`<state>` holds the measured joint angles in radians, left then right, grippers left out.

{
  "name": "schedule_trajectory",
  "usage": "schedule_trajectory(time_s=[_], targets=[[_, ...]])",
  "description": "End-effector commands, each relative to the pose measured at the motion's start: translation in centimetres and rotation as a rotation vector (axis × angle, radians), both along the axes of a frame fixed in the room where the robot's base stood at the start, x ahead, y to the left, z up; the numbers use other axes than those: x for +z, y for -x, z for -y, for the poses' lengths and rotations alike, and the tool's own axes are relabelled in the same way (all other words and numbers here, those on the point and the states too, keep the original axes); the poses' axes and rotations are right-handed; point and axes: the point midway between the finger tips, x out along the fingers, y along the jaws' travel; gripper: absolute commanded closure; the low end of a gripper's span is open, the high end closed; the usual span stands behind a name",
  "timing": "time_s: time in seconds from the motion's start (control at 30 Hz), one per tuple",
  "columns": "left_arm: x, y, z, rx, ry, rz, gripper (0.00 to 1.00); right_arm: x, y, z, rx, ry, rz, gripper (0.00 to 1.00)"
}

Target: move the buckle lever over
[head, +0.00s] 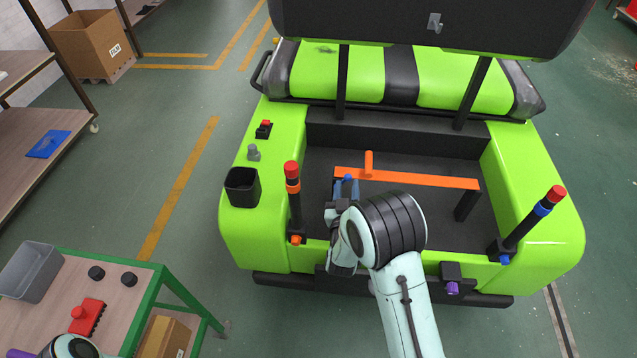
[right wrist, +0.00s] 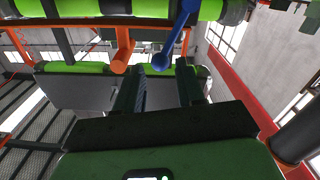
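The blue buckle lever (head: 347,179) is at the orange bar (head: 430,180) of the green cart (head: 535,200), just ahead of my right gripper (head: 341,201). In the right wrist view the blue lever (right wrist: 181,32) slants down to a round blue end, which appears between the fingertips. My right gripper (right wrist: 160,68) is open there, with a gap between its two dark fingers. I cannot tell how deep the lever end sits between them. In the head view my right arm hides part of the cart's rear. Only a piece of my left arm shows at bottom left; its gripper is out of view.
An orange peg (head: 369,163) stands on the bar beside the lever. Black posts with red tops (head: 292,175) rise on both sides of the cart's rear. A black cup (head: 242,187) sits on the left side. A green-framed table (head: 130,285) stands at lower left.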

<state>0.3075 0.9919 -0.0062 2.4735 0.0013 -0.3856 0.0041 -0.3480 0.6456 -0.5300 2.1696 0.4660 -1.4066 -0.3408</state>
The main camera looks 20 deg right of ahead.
Motion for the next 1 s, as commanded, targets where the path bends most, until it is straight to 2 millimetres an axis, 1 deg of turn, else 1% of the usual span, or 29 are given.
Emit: schedule_trajectory(time_s=[0.03,0.17,0.2,0.23,0.27,0.53,0.63,0.8,1.0], targets=[[0.4,-0.2,0.0,0.0,0.0,0.002,0.57,0.1,-0.7,0.5,-0.002,0.001,0.0,0.62],[1.0,-0.4,0.0,0.0,0.0,0.006,0.57,0.1,-2.4,1.5,-0.001,0.002,0.0,0.62],[0.8,-0.4,0.0,-0.001,0.0,0.005,0.57,0.0,-2.2,1.3,0.001,0.0,-0.002,0.75],[0.8,-0.3,0.0,-0.001,0.0,0.005,0.57,0.0,-2.1,1.3,0.001,0.0,-0.002,0.84],[0.7,-0.3,0.0,-0.001,0.0,0.005,0.57,-0.1,-2.1,1.3,0.0,0.0,-0.001,0.89],[0.7,-0.3,0.0,-0.001,0.0,0.005,0.57,-0.1,-2.1,1.2,-0.002,-0.001,-0.005,0.89],[0.7,-0.3,0.0,-0.001,0.0,0.005,0.57,0.0,-2.4,0.7,-0.001,-0.001,-0.005,0.89],[0.8,-0.4,0.0,-0.001,0.0,0.005,0.57,0.2,-2.9,-0.3,0.002,-0.003,-0.008,0.93],[0.8,-0.4,0.0,-0.001,0.0,0.005,0.57,0.2,-3.1,-0.6,0.004,-0.004,-0.01,0.93]])
